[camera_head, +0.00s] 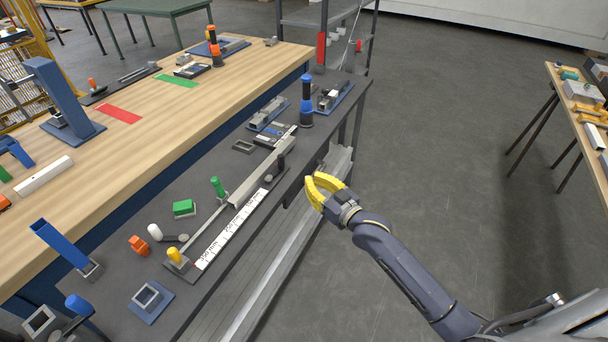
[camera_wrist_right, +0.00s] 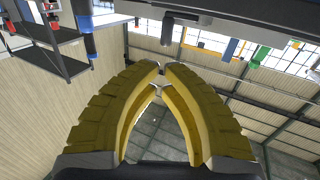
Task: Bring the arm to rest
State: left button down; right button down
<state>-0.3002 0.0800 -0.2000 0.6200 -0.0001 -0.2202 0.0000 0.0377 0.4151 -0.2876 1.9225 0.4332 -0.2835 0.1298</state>
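My right gripper (camera_head: 312,184) has yellow fingers and hangs beside the right edge of the dark table in the head view. In the right wrist view its fingertips (camera_wrist_right: 160,68) come together at the top, with only a thin gap, and hold nothing. An open space shows between the curved fingers behind the tips. My right arm reaches in from the lower right. My left gripper is not in view.
The dark table (camera_head: 240,161) holds a long metal rail, a white labelled strip (camera_head: 232,229), a green block (camera_head: 184,208) and a blue-black cylinder (camera_head: 306,105). A wooden table (camera_head: 150,124) stands behind. Grey floor (camera_head: 440,130) is open to the right, before another workbench (camera_head: 567,96).

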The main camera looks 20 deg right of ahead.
jog(key=s+d+f+g+h, duration=0.15)
jog(key=d+f, duration=0.25)
jog(key=f, duration=0.7)
jog(key=d+f+g+h, duration=0.25)
jog(key=d+f, duration=0.25)
jog(key=f, duration=0.6)
jog(key=s+d+f+g+h, duration=0.1)
jog(key=s+d+f+g, duration=0.1)
jog(key=s+f, duration=0.7)
jog(key=s+d+f+g+h, duration=0.1)
jog(key=s+f, duration=0.4)
jog(key=f, duration=0.9)
jog(key=s+f+g+h, duration=0.1)
jog(key=s+f+g, duration=0.2)
jog(key=s+f, duration=0.6)
jog(key=s+f+g, duration=0.2)
jog(key=s+f, duration=0.3)
jog(key=s, duration=0.8)
jog(key=s+a+f+g, duration=0.1)
jog(key=s+a+f, duration=0.1)
jog(key=s, duration=0.8)
jog(key=s+a+f+g, duration=0.2)
jog(key=s+a+f, duration=0.1)
jog(key=s, duration=0.7)
jog(key=shift+a+m, duration=0.3)
jog(key=shift+a, duration=0.35)
